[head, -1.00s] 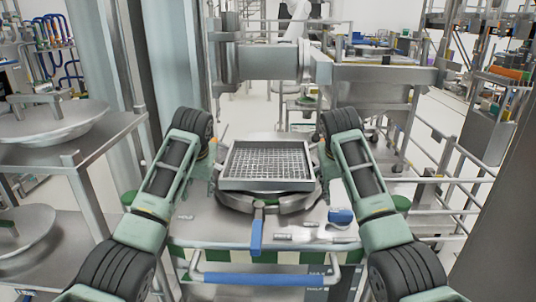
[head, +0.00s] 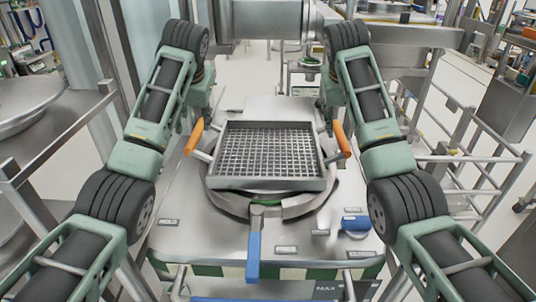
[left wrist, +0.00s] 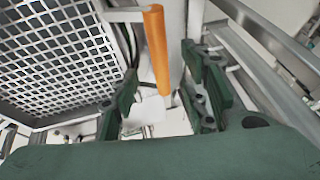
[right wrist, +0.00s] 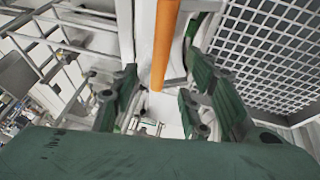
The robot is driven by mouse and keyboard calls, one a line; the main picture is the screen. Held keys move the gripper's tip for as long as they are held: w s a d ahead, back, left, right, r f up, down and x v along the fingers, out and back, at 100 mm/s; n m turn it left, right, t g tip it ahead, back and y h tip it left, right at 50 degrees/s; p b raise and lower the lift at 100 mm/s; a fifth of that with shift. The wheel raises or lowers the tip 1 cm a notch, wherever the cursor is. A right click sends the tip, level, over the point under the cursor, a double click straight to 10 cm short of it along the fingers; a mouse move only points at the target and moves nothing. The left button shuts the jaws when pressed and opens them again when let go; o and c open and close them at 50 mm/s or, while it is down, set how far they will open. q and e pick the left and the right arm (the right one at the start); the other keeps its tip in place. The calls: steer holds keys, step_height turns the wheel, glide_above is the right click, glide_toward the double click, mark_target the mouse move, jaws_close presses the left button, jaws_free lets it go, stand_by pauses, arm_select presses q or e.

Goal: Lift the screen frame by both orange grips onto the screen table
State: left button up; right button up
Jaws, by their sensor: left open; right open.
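The screen frame (head: 222,172) is a square steel frame with a wire mesh, lying flat on a round steel support in the head view. Its left orange grip (head: 194,136) and right orange grip (head: 341,138) stick out at either side. My left gripper (head: 190,118) is open by the left grip; in the left wrist view that grip (left wrist: 157,45) shows in the gap between the fingers (left wrist: 163,100). My right gripper (head: 329,112) is open by the right grip, which shows likewise (right wrist: 165,45) between its fingers (right wrist: 158,100). Neither gripper holds anything. I cannot tell which surface is the screen table.
A blue-handled lever (head: 253,245) points toward me from the round support on a steel top (head: 205,235). A blue knob (head: 355,223) is at right. Steel shelving (head: 60,135) stands at left, rails (head: 480,150) at right, and a large steel cylinder (head: 265,18) behind.

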mark_target(196, 132)
arm_select(q)
steer(key=x, duration=0.8)
steer(key=shift+w, duration=0.1)
arm_select(e)
steer(key=x, duration=0.8)
steer(key=shift+w, duration=0.1)
arm_select(q)
jaws_close()
arm_select(e)
jaws_close()
arm_select(q)
steer(key=shift+w+r, duration=0.1)
steer(key=shift+r, duration=0.1)
arm_select(e)
steer(key=shift+w+r, duration=0.1)
steer(key=shift+r, duration=0.15)
